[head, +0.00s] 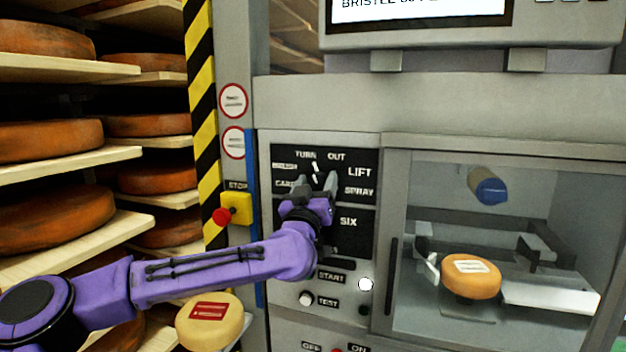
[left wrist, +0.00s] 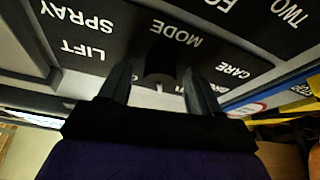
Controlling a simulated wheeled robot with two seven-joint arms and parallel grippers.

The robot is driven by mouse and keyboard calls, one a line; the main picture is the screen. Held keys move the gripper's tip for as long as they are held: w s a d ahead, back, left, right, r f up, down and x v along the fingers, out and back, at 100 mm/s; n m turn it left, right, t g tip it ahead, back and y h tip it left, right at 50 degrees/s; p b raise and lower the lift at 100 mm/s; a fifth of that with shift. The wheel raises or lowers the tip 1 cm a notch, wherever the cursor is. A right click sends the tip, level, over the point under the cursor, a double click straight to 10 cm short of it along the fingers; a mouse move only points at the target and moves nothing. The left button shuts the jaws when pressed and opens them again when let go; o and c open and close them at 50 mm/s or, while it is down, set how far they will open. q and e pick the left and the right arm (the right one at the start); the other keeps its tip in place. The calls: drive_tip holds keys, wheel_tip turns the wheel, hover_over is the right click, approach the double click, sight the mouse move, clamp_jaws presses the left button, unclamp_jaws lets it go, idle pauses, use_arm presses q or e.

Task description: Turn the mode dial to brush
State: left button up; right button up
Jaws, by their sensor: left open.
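The mode dial (head: 316,168) is on the black upper panel of the machine, mostly hidden by my gripper in the head view. A white mark there points roughly up, between TURN and OUT. In the left wrist view the dial (left wrist: 161,62) is a dark round knob beside the word MODE, with LIFT, SPRAY and CARE around it. My left gripper (head: 316,182) is open, one finger on each side of the dial. Its fingers also show in the left wrist view (left wrist: 161,86); I cannot tell whether they touch the knob. The brush label is not clearly readable. My right gripper is not in view.
A red stop button (head: 222,216) on a yellow box sticks out left of the panel. START and TEST buttons (head: 306,298) are below. A glass-fronted chamber (head: 500,165) with an orange cheese wheel (head: 471,276) is right. Shelves (head: 70,170) of cheese stand left; a display (head: 420,12) is above.

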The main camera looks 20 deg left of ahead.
use_arm(q)
drive_tip(key=c, duration=1)
drive_tip(key=shift+a, duration=0.15)
drive_tip(key=shift+d+n+y+b, duration=0.2)
drive_tip(key=shift+n+y+b, duration=0.4)
drive_tip(key=shift+n+b, duration=0.5)
drive_tip(key=shift+n+g+y, duration=0.3)
drive_tip(key=shift+n+y, duration=0.2)
drive_tip(key=shift+n, duration=0.7)
drive_tip(key=n+g+y, duration=0.1)
drive_tip(key=n, duration=0.2)
drive_tip(key=shift+r+b, duration=0.1)
drive_tip(key=shift+b, duration=0.25)
drive_tip(key=shift+d+n+g+y, duration=0.1)
drive_tip(key=shift+n+g+y, duration=0.25)
drive_tip(key=shift+n, duration=0.65)
drive_tip(key=shift+n+g+y, duration=0.25)
drive_tip(key=shift+n+y, duration=0.2)
drive_tip(key=shift+n, duration=0.85)
